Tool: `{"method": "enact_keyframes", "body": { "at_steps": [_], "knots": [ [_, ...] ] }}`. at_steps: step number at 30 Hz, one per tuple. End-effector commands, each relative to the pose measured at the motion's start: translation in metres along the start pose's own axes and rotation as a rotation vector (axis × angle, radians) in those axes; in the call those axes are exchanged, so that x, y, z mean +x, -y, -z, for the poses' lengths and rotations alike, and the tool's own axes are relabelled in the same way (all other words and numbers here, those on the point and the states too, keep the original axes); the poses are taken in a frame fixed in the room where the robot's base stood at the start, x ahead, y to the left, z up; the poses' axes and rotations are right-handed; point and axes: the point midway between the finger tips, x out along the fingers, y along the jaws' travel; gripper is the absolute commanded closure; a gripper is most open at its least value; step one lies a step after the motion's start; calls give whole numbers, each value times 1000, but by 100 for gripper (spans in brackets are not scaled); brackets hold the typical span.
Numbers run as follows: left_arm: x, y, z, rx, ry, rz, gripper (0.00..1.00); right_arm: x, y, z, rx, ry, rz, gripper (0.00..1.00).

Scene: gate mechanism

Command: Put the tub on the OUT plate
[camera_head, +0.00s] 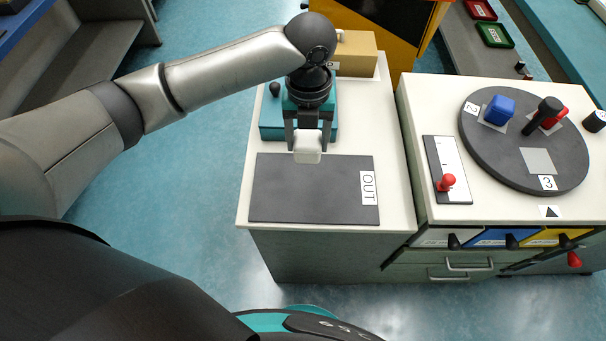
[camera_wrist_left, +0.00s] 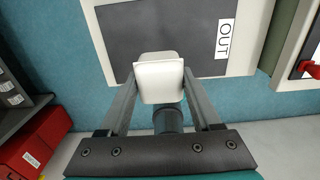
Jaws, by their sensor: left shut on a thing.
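A white tub (camera_head: 307,147) is held between the fingers of my left gripper (camera_head: 308,128), which is shut on it. In the head view the tub shows at the far edge of the dark grey OUT plate (camera_head: 300,200), and I cannot tell its height above the table. In the left wrist view the tub (camera_wrist_left: 159,78) sits between both fingertips (camera_wrist_left: 158,85), overlapping the near edge of the OUT plate (camera_wrist_left: 150,35). The OUT label shows at the plate's right end. My right gripper is not in view.
A teal block with a black knob (camera_head: 275,90) stands behind the plate, partly hidden by my gripper. A tan box (camera_head: 357,55) is at the back. To the right are a slider with a red knob (camera_head: 446,182) and a dark turntable (camera_head: 500,165) bearing blue and red pieces.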

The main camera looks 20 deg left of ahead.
Motion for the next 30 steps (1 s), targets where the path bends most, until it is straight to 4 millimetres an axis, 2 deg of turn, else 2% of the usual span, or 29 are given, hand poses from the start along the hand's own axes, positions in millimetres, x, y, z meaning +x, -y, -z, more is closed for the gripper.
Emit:
{"method": "enact_keyframes", "body": {
  "at_steps": [1,3,9,17,24,30],
  "knots": [
    [17,0,1,-1,-3,-1,96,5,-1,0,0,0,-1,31],
    [36,0,1,-2,-3,-1,96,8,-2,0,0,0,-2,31],
    [77,0,0,-1,0,0,96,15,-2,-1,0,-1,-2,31],
    [96,0,0,-1,0,1,96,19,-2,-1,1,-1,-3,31],
    [130,0,0,-1,0,0,96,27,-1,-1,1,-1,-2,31],
    [131,0,-1,0,3,1,96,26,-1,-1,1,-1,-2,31]
  ]
}}
